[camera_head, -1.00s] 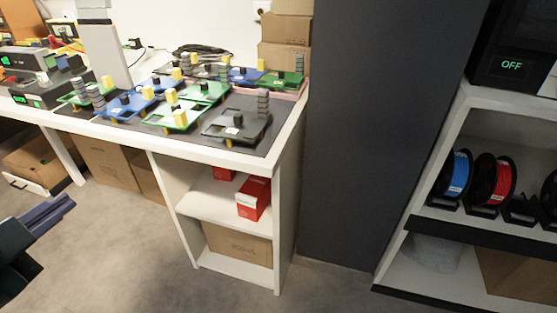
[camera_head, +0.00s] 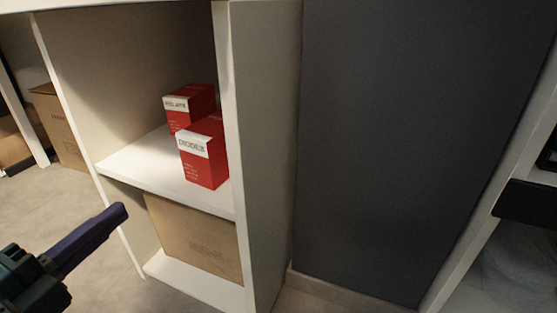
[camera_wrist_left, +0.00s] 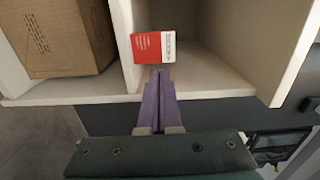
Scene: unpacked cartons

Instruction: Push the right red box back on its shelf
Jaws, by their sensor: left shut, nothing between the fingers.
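The right red box (camera_head: 203,157), with a white label reading like "DIODES", stands upright on the middle shelf (camera_head: 135,168), close to its front edge. A second red box (camera_head: 189,107), labelled "RELAYS", stands behind it and to its left, partly hidden. My left gripper (camera_head: 122,211) is shut and empty, in front of the shelf unit and left of the boxes. In the left wrist view, the closed purple fingers (camera_wrist_left: 159,76) point at a red box (camera_wrist_left: 150,46), apparently the right one; I cannot tell whether they touch it. My right gripper is out of view.
A cardboard box (camera_head: 194,238) fills the compartment below. The shelf unit's white side wall (camera_head: 262,150) rises just right of the red boxes. A dark panel (camera_head: 370,150) stands further right. The shelf left of the boxes is clear.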

